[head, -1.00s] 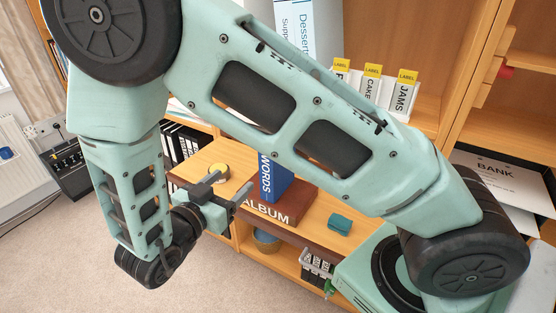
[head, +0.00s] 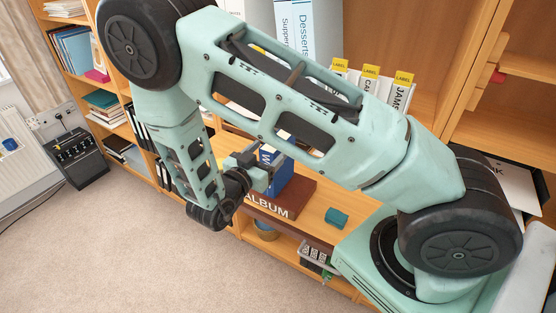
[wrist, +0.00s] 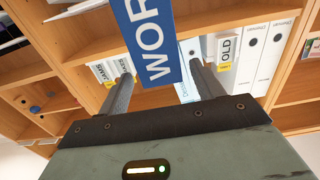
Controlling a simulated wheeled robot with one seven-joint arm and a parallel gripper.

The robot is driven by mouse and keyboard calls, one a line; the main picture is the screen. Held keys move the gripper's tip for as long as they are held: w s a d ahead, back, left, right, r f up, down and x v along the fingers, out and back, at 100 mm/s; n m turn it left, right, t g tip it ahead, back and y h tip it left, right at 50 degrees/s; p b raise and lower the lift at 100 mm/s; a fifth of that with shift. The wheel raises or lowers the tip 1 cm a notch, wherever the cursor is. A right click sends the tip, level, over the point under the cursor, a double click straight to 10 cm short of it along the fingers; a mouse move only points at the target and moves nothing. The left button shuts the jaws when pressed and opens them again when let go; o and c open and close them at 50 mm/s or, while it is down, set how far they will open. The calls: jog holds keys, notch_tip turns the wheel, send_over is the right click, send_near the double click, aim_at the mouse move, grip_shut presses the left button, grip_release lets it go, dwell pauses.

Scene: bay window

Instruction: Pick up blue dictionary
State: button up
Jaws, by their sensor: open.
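The blue dictionary (head: 281,174) stands upright on the brown album (head: 295,197) on the wooden shelf in the head view. In the wrist view the dictionary (wrist: 155,45) shows its blue spine with white "WOR" lettering, between the two fingers in the picture. My gripper (head: 261,157) is open, with its fingers beside the dictionary. In the wrist view my gripper (wrist: 163,88) has one finger to each side of the spine. The frames do not show contact. Part of the dictionary is hidden behind my gripper and arm in the head view.
A small teal object (head: 336,217) lies on the shelf right of the album. Labelled white files (head: 369,82) stand behind. A lower shelf holds a basket (head: 318,253). Open carpet (head: 120,240) lies to the left.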

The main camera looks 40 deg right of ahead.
jog(key=p+x, duration=0.2)
jog(key=x, duration=0.1)
jog(key=shift+w+d+r, duration=0.2)
jog(key=shift+w+d, duration=0.05)
jog(key=shift+d, duration=0.05)
jog(key=shift+w+d+f, duration=0.15)
jog(key=shift+w+d, duration=0.05)
jog(key=shift+d, duration=0.3)
grip_shut()
